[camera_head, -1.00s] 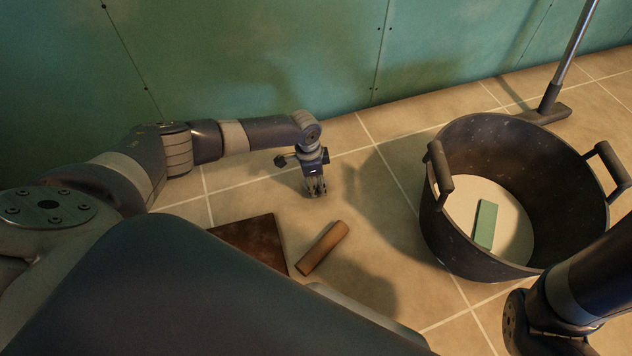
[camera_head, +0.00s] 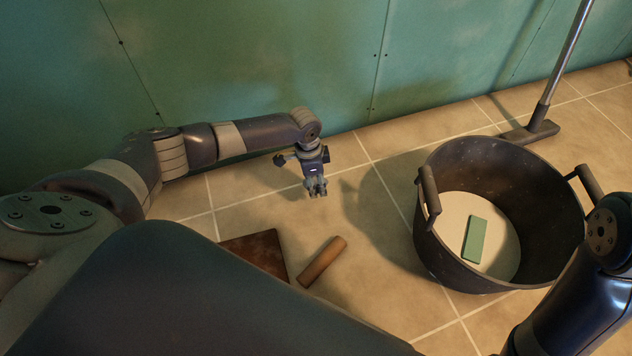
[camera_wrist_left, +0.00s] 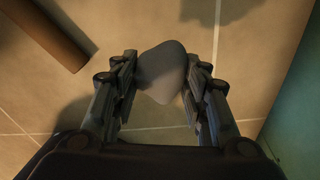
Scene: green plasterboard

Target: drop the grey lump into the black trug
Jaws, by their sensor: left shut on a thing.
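The grey lump (camera_wrist_left: 162,72) shows in the left wrist view as a smooth, rounded piece between the two fingers of my left gripper (camera_wrist_left: 160,90), which is shut on it. In the head view my left gripper (camera_head: 316,192) points down over the tiles, left of the trug; the lump is hard to make out there. The black trug (camera_head: 440,240) stands upright on the floor at the right, with two raised handles and a pale inner base. A green block (camera_head: 475,240) lies inside it. My right gripper is not in view; only part of my right arm shows, at the lower right.
A brown cylinder (camera_head: 322,262) and a dark reddish-brown slab (camera_head: 256,254) lie on the floor in front of my left gripper. A broom-like tool (camera_head: 535,130) stands behind the trug. The green wall (camera_head: 260,60) runs along the back. Bare tiles lie between gripper and trug.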

